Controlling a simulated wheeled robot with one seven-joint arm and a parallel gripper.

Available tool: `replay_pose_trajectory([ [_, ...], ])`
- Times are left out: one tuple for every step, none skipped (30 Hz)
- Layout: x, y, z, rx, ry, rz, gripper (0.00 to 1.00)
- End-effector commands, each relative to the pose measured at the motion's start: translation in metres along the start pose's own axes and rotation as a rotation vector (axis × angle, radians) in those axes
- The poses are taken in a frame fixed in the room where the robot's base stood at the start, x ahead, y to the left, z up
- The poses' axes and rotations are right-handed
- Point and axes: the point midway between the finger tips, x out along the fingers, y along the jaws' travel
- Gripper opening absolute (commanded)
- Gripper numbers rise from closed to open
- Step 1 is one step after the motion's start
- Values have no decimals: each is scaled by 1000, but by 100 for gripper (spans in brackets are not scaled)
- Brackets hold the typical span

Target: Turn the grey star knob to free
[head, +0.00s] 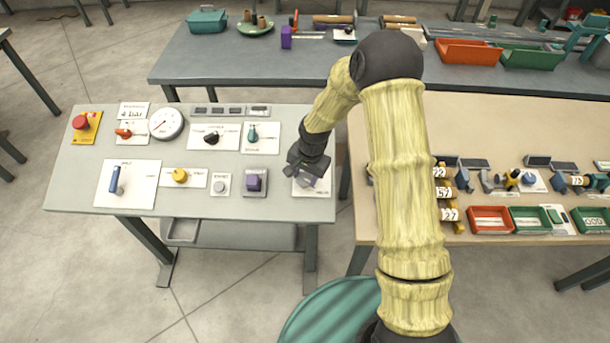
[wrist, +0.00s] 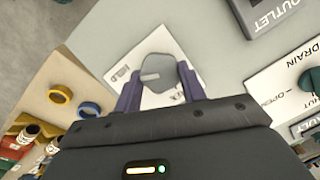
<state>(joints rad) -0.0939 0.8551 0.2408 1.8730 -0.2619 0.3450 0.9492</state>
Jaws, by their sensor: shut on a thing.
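The grey star knob (wrist: 160,68) sits on a white card (wrist: 160,43) at the right end of the grey panel table. In the wrist view its face carries a pale pointer line running toward picture left. My gripper (wrist: 158,80) is shut on it, one dark finger on each side. In the head view my gripper (head: 306,170) is down at the card, and the knob is largely hidden by the fingers. The small print on the card is too small to read, and part of the card is covered by the fingers.
A purple square knob (head: 253,182) stands just left, with a grey push button (head: 221,184) beyond it. A teal lever (head: 252,134) and a black knob (head: 211,137) are behind. Right, past a gap, a tan bench (head: 510,130) holds valves and bins.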

Motion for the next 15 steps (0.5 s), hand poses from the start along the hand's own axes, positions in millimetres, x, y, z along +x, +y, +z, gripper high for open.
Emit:
replay_pose_trajectory([
  [0, -2, -1, -25, 3, 3, 18],
  [0, -2, -1, -40, 3, 7, 18],
  [1, -2, -1, -63, 4, 13, 18],
  [1, -2, -1, -80, 4, 18, 18],
  [1, -2, -2, -101, 4, 24, 18],
  [1, -2, -2, -128, 4, 32, 18],
  [1, -2, -2, -151, 4, 38, 18],
  [1, -2, -2, -175, 5, 44, 18],
  [1, -3, -1, -207, 4, 54, 18],
  [1, -3, -1, -232, 5, 62, 18],
  [1, -3, -2, -258, 5, 69, 18],
  [1, -3, -2, -295, 6, 78, 18],
  [1, -4, -1, -322, 5, 86, 18],
  [1, -4, -1, -350, 6, 94, 18],
  [1, -4, -2, -386, 7, 104, 18],
])
